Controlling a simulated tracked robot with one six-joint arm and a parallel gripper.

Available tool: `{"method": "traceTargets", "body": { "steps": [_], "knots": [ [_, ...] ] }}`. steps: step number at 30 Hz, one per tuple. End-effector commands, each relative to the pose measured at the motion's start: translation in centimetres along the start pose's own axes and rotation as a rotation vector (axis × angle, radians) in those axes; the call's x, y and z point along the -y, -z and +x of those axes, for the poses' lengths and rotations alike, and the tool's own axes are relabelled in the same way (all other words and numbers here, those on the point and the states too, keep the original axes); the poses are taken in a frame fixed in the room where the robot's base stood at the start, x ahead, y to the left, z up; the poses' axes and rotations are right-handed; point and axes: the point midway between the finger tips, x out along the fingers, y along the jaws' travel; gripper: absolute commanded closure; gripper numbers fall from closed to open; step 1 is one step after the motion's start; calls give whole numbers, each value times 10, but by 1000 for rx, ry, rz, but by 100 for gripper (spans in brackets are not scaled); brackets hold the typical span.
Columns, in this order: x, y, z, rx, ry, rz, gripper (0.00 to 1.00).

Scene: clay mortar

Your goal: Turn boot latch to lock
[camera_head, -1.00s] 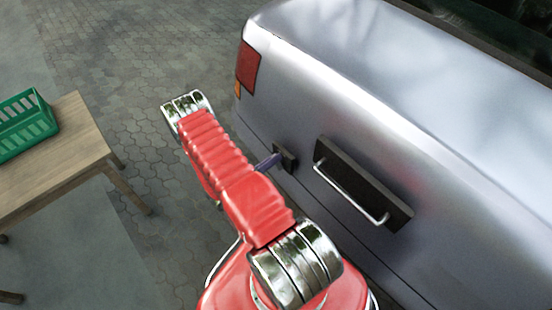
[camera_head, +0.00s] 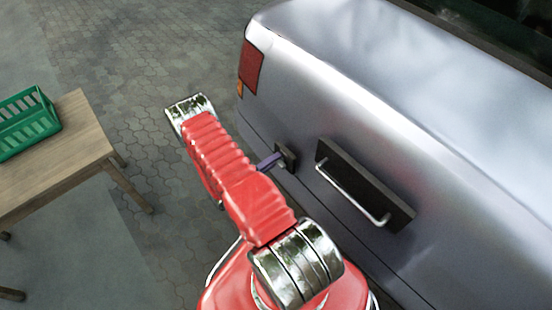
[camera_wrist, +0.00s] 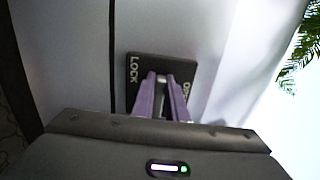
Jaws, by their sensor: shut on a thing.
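The boot latch is a small dark plate (camera_wrist: 134,68) on the silver car's rear, with LOCK lettered on its left and a partly covered word starting with O on its right. My gripper (camera_wrist: 161,80) has two purple fingers over the plate, shut on the grey latch knob (camera_wrist: 160,84) between them. The fingers hide most of the knob, so its exact angle is hard to tell. In the head view the latch plate (camera_head: 286,157) is a small dark square, and my gripper (camera_head: 272,160) touches it, partly hidden behind my red arm.
A silver bar handle on a dark plate (camera_head: 400,211) sits right of the latch on the car's boot (camera_head: 400,110). A red tail light (camera_head: 251,68) is at the car's corner. A wooden table (camera_head: 60,150) with a green basket (camera_head: 28,125) stands left. Paving between is clear.

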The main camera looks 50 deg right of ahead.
Motion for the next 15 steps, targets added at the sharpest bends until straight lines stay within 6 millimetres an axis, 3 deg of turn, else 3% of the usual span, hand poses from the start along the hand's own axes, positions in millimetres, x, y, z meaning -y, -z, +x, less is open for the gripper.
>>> {"method": "traceTargets", "body": {
  "steps": [15],
  "knots": [
    [-4, 0, 0, 1, -9, -31, 100]
  ]
}}
